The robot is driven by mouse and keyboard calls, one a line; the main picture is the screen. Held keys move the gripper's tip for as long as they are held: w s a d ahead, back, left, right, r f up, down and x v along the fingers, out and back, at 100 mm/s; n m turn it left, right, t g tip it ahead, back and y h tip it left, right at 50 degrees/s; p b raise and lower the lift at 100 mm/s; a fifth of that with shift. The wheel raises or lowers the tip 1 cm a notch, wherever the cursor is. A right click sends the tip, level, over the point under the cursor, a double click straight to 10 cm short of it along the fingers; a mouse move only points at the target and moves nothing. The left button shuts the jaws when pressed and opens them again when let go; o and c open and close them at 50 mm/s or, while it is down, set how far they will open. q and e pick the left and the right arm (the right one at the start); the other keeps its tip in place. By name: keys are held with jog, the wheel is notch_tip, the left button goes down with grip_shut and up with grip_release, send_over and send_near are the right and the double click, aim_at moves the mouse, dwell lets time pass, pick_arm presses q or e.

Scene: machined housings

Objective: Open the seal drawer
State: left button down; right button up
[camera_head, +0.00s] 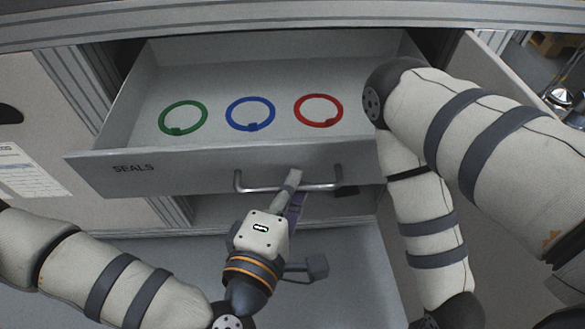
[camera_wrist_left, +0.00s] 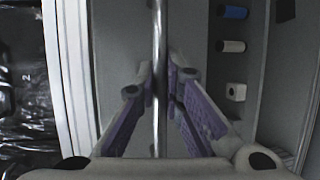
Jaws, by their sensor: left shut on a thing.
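The seal drawer (camera_head: 220,172), a grey drawer marked SEALS, stands pulled out below the bench top. A green ring (camera_head: 183,117), a blue ring (camera_head: 250,113) and a red ring (camera_head: 318,110) lie flat inside it. My left gripper (camera_head: 291,182) is shut on the drawer's metal bar handle (camera_head: 245,188), right of its middle. In the left wrist view the handle (camera_wrist_left: 158,60) runs upright between the purple-padded fingers (camera_wrist_left: 160,100). My right arm crosses the drawer's right end and hides it. My right gripper is out of view.
A pale cabinet front with a paper sheet (camera_head: 28,175) is at left. An open panel (camera_head: 490,75) stands at right. The left wrist view shows a blue cylinder (camera_wrist_left: 235,12) and pale parts (camera_wrist_left: 235,91) at right, and dark wrapped material (camera_wrist_left: 25,100) at left.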

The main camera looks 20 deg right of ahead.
pick_arm(q)
jog(key=shift+s+a+r, duration=0.1)
jog(key=shift+s+a, duration=0.1)
jog(key=shift+s, duration=0.7)
jog(key=c, duration=1.7)
grip_release()
jog(key=v, duration=0.7)
jog(key=shift+s+a, duration=0.15)
jog(key=shift+s, duration=0.05)
